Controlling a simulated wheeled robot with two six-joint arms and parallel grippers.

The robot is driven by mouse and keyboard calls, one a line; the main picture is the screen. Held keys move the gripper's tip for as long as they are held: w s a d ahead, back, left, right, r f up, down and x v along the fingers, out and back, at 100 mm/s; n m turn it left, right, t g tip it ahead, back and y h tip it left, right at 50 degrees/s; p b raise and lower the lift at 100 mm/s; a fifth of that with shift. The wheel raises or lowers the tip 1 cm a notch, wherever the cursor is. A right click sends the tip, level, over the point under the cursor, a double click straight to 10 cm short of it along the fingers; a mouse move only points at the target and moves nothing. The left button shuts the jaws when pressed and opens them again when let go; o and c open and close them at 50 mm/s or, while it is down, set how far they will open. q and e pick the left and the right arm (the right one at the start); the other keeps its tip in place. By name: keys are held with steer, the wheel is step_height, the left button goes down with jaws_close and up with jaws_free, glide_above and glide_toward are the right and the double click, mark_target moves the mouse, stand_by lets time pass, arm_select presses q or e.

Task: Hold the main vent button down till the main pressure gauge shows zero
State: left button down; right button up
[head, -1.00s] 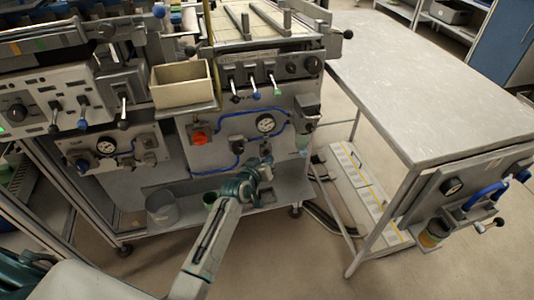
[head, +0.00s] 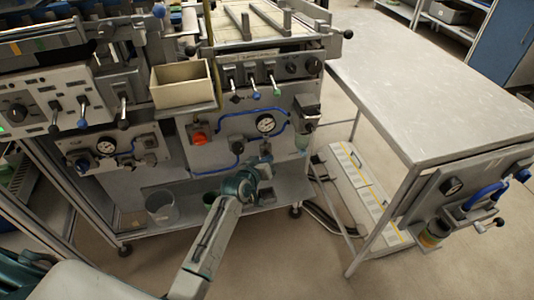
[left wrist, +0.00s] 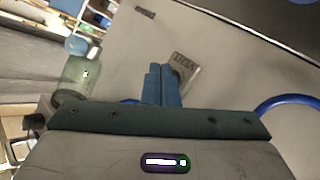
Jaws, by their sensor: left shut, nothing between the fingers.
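The pressure gauge (head: 266,123) is a white round dial on the grey front panel, joined to blue hose; its needle is too small to read. My left gripper (head: 265,160) is just below it, at the panel's lower middle. In the left wrist view its two blue fingers (left wrist: 163,86) are shut and empty, with their tips at a small grey plate marked VENT (left wrist: 186,66). The fingers hide part of this plate. I cannot tell whether they touch or press the vent button. My right gripper is not in view.
A red knob (head: 198,139) and a black knob (head: 237,147) are left of the gauge. A glass bottle (head: 304,138) hangs at the right. A second gauge (head: 106,146) is farther left. A grey table (head: 430,85) stands to the right.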

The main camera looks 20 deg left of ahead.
arm_select(q)
steer(key=shift+w+a, duration=0.3)
steer(key=shift+w, duration=0.15)
stand_by(0.7)
stand_by(4.3)
steer(key=shift+s+d+p, duration=0.45)
steer(key=shift+s, duration=0.2)
steer(key=shift+s+d+p, duration=0.55)
steer(key=shift+s+d, duration=0.15)
steer(key=shift+s, duration=0.35)
steer(key=shift+s+d+p, duration=0.55)
steer(key=shift+s+d, duration=0.15)
steer(key=shift+s, duration=0.35)
